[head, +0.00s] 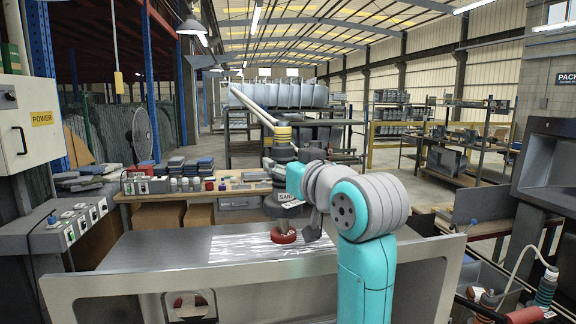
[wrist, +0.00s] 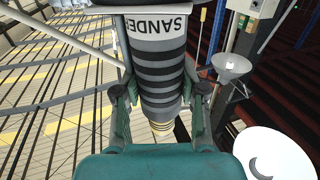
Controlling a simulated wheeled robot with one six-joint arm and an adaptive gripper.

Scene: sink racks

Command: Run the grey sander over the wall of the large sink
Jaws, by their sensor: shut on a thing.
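The large sink (head: 120,290) is a grey metal basin in front of me, with a shiny steel surface and a raised front rim. My gripper (head: 284,172) is shut on the grey sander (head: 284,152), partly hidden behind my arm in the head view. In the wrist view the sander (wrist: 160,85) has dark ridges and a SANDER label, and it sits between both fingers of my gripper (wrist: 160,98). A hose runs up from its yellow-banded end. The sander is over the sink's far side; I cannot tell whether it touches the wall.
A red rounded thing (head: 284,234) shows on the shiny sink surface. Behind the sink a wooden bench (head: 150,197) carries several small jars and boxes. A switch box (head: 65,228) stands at left, and a dark grey unit (head: 548,170) at right. A fan (head: 139,130) stands behind.

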